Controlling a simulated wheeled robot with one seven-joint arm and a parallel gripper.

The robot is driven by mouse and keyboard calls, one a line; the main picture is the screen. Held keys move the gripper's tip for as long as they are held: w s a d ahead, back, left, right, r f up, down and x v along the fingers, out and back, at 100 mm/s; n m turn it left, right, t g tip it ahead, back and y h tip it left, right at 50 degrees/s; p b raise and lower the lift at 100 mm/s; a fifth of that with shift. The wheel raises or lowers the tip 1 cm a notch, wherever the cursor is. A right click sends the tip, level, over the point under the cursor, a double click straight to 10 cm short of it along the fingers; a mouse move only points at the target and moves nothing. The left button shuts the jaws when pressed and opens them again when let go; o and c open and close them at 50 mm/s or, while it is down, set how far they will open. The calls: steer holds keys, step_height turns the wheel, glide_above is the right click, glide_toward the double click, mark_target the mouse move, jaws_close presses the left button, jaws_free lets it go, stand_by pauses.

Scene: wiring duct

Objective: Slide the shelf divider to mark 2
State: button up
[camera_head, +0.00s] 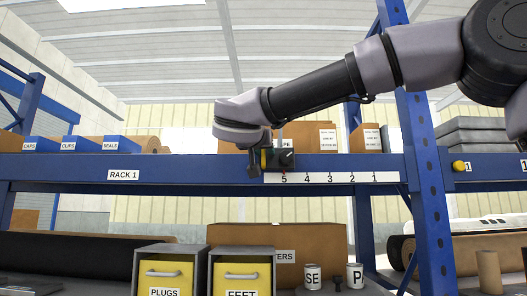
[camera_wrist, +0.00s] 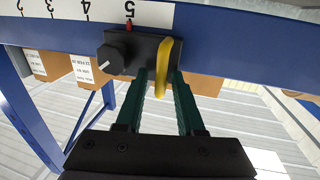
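The shelf divider's slider is a black block with a round knob (camera_head: 284,158) on the blue beam, at the left end of the white scale strip (camera_head: 330,178). In the wrist view, the slider block (camera_wrist: 118,56) has a red pointer at mark 5 and a yellow handle (camera_wrist: 164,62). Mark 2 (camera_head: 352,178) lies further right on the strip in the head view. My gripper (camera_head: 256,170) is at the slider's left part. In the wrist view, my gripper's green fingers (camera_wrist: 161,80) are apart on either side of the handle, with gaps visible beside it.
Cardboard boxes (camera_head: 305,135) stand on the shelf behind the beam. A blue upright (camera_head: 424,190) stands right of the strip. Yellow bins (camera_head: 166,273) and labelled cans (camera_head: 312,276) sit on the lower shelf. The beam front right of the slider looks clear.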

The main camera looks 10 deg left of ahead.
jaws_close()
stand_by(1.2)
